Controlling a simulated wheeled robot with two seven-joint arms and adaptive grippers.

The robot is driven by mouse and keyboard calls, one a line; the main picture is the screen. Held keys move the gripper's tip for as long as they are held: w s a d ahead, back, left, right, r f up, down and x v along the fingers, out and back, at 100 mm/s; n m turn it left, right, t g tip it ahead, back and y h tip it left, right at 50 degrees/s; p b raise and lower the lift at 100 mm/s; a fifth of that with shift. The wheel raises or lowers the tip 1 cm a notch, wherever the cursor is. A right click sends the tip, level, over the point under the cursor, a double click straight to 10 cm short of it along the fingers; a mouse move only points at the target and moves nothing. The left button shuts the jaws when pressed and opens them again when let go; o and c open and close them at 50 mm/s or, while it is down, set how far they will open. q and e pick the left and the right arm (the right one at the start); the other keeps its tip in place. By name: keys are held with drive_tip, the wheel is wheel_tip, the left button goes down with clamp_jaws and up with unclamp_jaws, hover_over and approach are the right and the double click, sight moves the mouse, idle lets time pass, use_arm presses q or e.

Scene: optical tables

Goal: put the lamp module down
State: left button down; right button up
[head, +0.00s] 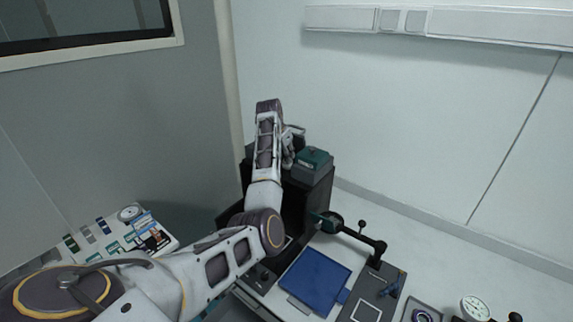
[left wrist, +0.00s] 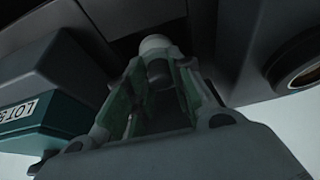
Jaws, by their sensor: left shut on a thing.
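My left gripper (head: 291,146) is at the dark cabinet at the back, beside a teal-and-grey box (head: 313,158). In the left wrist view the gripper (left wrist: 158,85) is shut on a small part with a pale rounded top and a dark body (left wrist: 155,46), which I take to be the lamp module. Most of it is hidden by the fingers, and in the head view I cannot make it out. I cannot tell whether it touches the surface beyond. The teal box, with a label reading "LOT", is close at the left in the wrist view (left wrist: 40,112). My right gripper is out of view.
The dark cabinet (head: 316,184) stands near the wall. In front are a blue mat (head: 315,280), a black jointed arm on a stand (head: 350,232) and a round dial (head: 474,308). A board with small coloured items (head: 110,238) lies at the left. The wrist view shows a dark ring-shaped opening (left wrist: 302,69).

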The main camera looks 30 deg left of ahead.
use_arm(q)
wheel_tip(320, 180, down, 3)
drive_tip(key=shift+f+p, duration=0.1)
drive_tip(key=shift+p, duration=0.45)
drive_tip(key=shift+w+f+p, duration=0.2)
drive_tip(key=shift+f+p, duration=0.15)
drive_tip(key=shift+f, duration=0.3)
drive_tip(key=shift+f, duration=0.15)
drive_tip(key=c, duration=1.5)
unclamp_jaws()
drive_tip(key=b+v, duration=0.3)
drive_tip(key=v, duration=0.9)
